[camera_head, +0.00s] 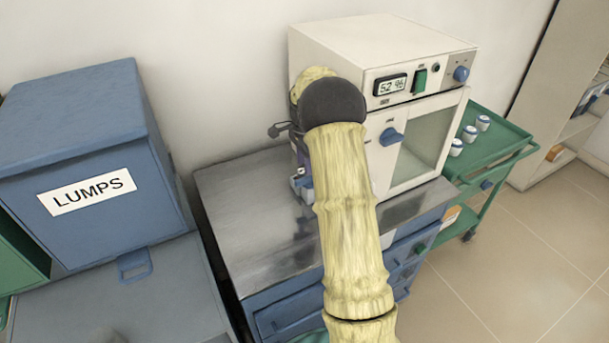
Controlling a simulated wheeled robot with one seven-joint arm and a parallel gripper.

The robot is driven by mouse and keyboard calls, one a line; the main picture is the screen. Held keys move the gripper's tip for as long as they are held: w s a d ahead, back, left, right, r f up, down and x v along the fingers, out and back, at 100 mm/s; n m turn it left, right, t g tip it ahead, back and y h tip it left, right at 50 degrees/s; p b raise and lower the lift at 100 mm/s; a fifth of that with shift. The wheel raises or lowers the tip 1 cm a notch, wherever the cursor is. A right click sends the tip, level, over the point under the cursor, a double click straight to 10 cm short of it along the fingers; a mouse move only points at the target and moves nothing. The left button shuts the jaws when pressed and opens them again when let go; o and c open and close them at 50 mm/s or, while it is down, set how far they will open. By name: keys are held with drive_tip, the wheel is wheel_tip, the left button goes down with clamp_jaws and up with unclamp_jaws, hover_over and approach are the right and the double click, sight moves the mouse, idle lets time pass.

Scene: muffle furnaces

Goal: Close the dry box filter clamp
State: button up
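The cream dry box (345,43) stands on a metal-topped cabinet, with a digital display, a green switch and a blue knob on its front. Its glass-windowed door with a blue handle (391,136) looks closed. A small dark fitting (280,129) sticks out at the box's left side; it may be the filter clamp, but whether it is open or closed I cannot tell. Small blue and purplish parts (301,181) show just below it, partly covered. My pale-sleeved arm and its dark joint cross in front of the box's left side. My gripper is not identifiable, apparently hidden behind the arm.
A blue bin (95,150) labelled LUMPS stands at left. The metal cabinet top (245,210) is bare left of my arm. A green cart (495,135) with several small white jars stands at right, near shelving. Open floor (520,255) lies at lower right.

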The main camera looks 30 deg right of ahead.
sight(305, 178)
wheel_tip(305, 178, down, 6)
drive_tip(key=shift+r, duration=0.15)
clamp_jaws()
